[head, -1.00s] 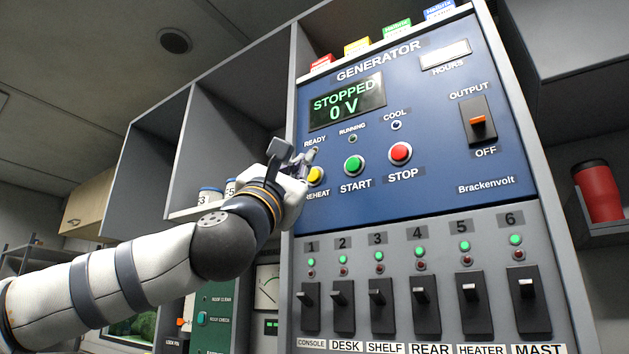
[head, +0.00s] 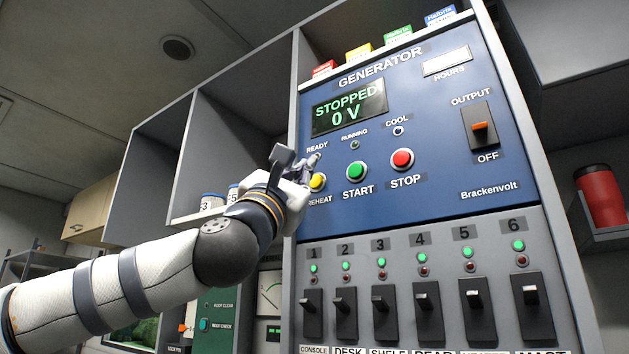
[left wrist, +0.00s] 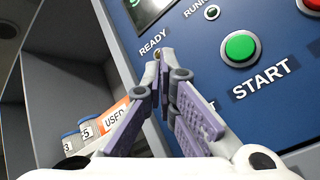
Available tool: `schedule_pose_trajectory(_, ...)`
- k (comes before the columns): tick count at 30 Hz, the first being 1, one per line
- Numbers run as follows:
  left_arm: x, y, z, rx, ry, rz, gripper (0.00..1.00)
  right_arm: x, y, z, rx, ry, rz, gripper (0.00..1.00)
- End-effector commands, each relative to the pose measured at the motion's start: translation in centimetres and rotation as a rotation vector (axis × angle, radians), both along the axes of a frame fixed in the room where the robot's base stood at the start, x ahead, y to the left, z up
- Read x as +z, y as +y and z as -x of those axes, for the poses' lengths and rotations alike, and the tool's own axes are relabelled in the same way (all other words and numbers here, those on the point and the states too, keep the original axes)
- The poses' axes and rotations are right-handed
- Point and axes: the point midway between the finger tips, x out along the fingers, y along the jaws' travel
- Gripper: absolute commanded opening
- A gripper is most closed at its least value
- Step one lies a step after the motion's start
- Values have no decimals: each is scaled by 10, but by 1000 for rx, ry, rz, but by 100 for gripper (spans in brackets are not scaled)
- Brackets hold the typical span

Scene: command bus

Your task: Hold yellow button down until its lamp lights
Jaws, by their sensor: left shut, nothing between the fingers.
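The yellow button (head: 317,182), with its label partly covered and reading "REHEAT", is at the lower left of the blue generator panel (head: 400,210). In the left wrist view the shut fingertips (left wrist: 160,60) lie below the READY label (left wrist: 153,42) and hide the yellow button. My right gripper is not in view.
The green START button (head: 356,171) and red STOP button (head: 402,159) are close to the right. The display (head: 348,107) reads STOPPED, 0 V. Several breaker switches (head: 382,308) are below. An open shelf with white containers (head: 212,200) is to the left.

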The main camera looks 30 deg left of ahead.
Motion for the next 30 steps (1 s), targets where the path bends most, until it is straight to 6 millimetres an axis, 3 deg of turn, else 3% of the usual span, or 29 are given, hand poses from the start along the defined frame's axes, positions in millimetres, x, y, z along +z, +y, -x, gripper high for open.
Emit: schedule_pose_trajectory(30,0,-1,-9,0,0,0,0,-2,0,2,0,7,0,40)
